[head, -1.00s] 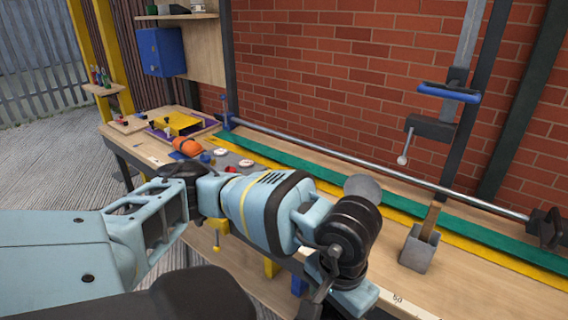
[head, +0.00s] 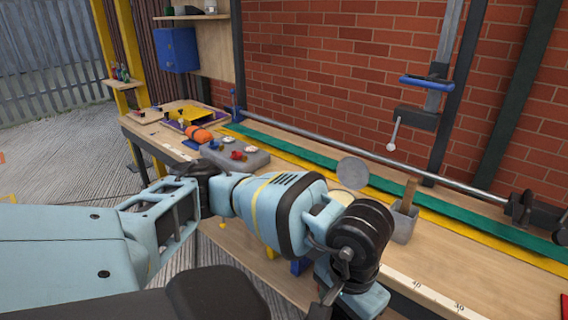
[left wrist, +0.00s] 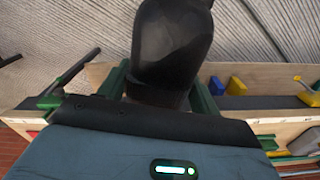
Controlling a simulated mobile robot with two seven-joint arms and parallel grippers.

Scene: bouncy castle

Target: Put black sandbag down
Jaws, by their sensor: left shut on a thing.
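The black sandbag (left wrist: 172,45) shows in the left wrist view as a dark, glossy, rounded bag at the top centre. My left gripper (left wrist: 165,88) is shut on it, with dark green fingers at both sides of its lower end. Behind the bag is grey, ribbed decking. My right gripper is in neither view.
The wooden workbench (head: 440,268) runs along the brick wall, with a long metal bar (head: 380,165) near its back. On it stand a grey holder (head: 404,222), an orange roll (head: 198,136) and a grey block with knobs (head: 235,155). Grey decking (head: 70,160) lies open at left.

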